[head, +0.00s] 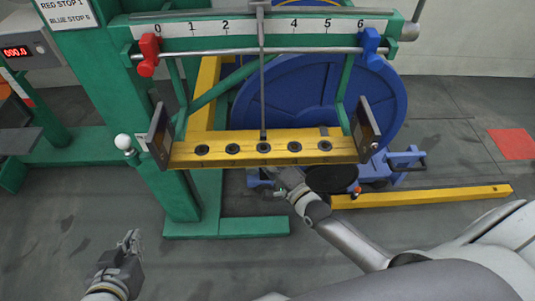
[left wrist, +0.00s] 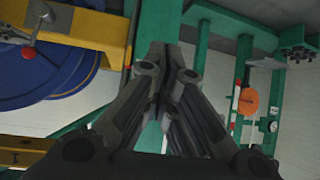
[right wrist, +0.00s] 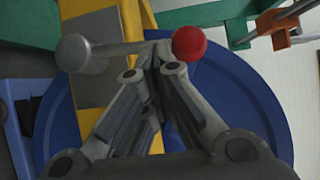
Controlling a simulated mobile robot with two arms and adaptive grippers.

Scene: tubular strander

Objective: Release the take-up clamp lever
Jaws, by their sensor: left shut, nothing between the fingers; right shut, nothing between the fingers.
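A grey lever (right wrist: 120,48) with a red ball knob (right wrist: 189,43) and a round grey hub (right wrist: 73,53) lies across a yellow beam in the right wrist view. My right gripper (right wrist: 152,62) is shut and empty, its tips close to the lever beside the knob. I cannot tell whether they touch it. In the head view my right gripper is partly hidden below the yellow bar. A red-knobbed lever (left wrist: 29,53) also shows in the left wrist view; I cannot tell whether it is the same one. My left gripper (head: 132,240) is shut and empty, low over the floor.
The yellow bar (head: 215,158) with several dark holes hangs under a numbered scale (head: 260,28). A red stop (head: 148,55) and a blue stop (head: 370,45) sit on its rod. A blue reel (head: 390,95) stands behind. A green post (head: 165,195) stands between my grippers.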

